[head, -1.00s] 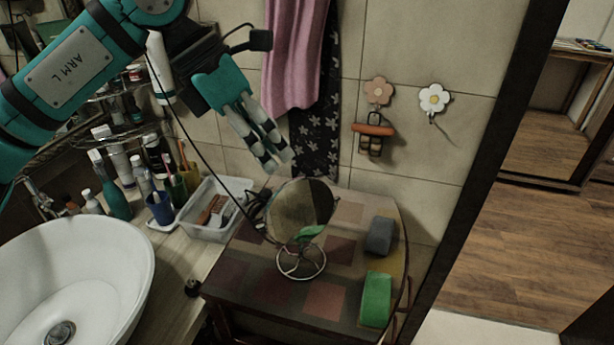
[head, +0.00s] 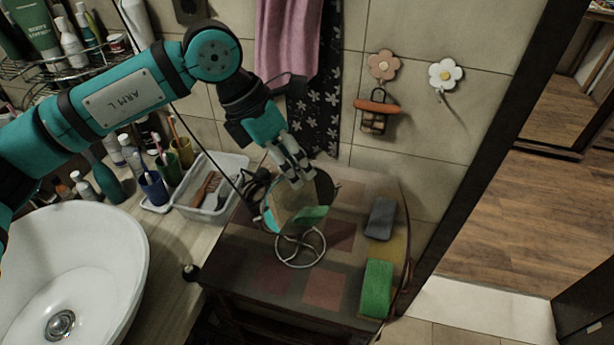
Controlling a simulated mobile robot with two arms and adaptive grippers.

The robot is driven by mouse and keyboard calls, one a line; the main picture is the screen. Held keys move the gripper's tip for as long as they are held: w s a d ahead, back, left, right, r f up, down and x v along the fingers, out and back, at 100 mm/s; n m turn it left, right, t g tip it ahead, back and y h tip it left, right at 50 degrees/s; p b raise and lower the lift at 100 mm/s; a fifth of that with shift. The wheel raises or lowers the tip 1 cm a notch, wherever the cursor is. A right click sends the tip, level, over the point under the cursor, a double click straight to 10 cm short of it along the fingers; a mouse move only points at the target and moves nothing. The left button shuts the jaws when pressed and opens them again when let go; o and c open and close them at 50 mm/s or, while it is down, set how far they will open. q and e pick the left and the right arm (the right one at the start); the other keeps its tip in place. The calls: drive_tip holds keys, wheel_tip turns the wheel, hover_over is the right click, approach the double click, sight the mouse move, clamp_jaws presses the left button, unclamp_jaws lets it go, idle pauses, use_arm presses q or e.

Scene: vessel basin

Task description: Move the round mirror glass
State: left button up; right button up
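The round mirror glass (head: 300,208) stands on a wire stand with a ring base (head: 300,247) on a small patterned table. It leans a little and reflects a green patch and part of my teal arm. My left gripper (head: 298,178) comes down from above, with its fingertips at the mirror's upper edge, overlapping the glass in the head view. Whether the fingers touch or pinch the rim cannot be told. My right gripper is not in view.
A grey sponge (head: 381,219) and a green sponge (head: 376,289) lie on the table (head: 240,262) right of the mirror. A clear bin (head: 218,212) with brushes and several cups stand left. A white basin (head: 75,265) is at lower left. A towel (head: 287,45) hangs behind.

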sight(307, 186)
use_arm(q)
drive_tip(key=p+x, duration=0.1)
drive_tip(key=x, duration=0.3)
drive_tip(key=shift+s+d, duration=0.1)
drive_tip(key=shift+d+f, duration=0.2)
drive_tip(key=shift+f, duration=0.5)
drive_tip(key=c, duration=0.6)
clamp_jaws()
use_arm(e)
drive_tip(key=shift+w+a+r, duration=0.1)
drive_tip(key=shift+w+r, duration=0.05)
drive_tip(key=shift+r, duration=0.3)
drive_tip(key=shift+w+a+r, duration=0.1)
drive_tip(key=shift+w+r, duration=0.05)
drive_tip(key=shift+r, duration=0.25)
